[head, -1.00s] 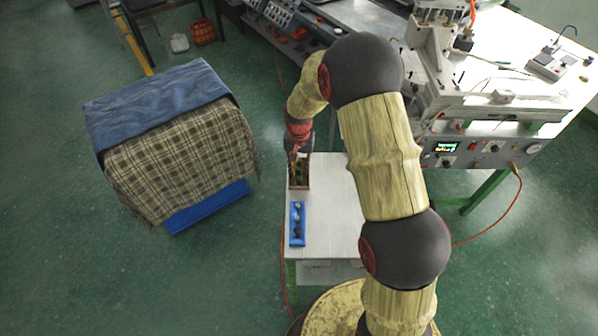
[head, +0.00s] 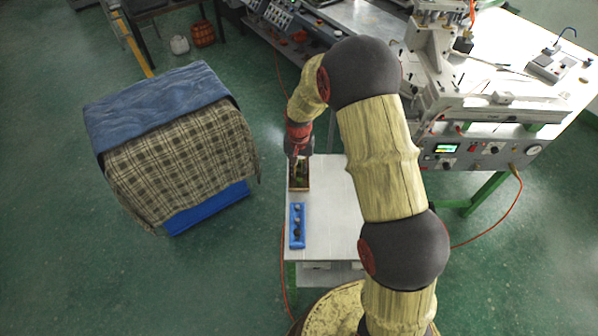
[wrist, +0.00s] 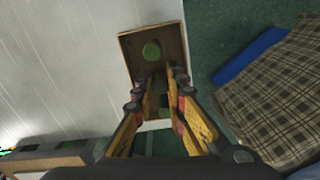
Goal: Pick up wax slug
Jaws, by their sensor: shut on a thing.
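A small wooden tray (head: 299,186) stands near the left edge of the white table and shows at upper centre in the wrist view (wrist: 170,33). One round green wax slug (wrist: 152,51) lies in its far part. My gripper (wrist: 159,84) is over the tray's near part, its fingers closed in on a dark greenish wax slug (wrist: 159,105) between them. The fingers and shadow partly hide this slug, and I cannot tell how far it is off the tray floor. In the head view my gripper (head: 298,153) hangs at the tray's far end.
A blue tray (head: 297,244) with several dark round pieces lies nearer on the white table (head: 335,205). A cloth-covered blue stand (head: 180,150) is to the left. The wax machine (head: 480,150) with a control panel stands right. The table's right part looks clear.

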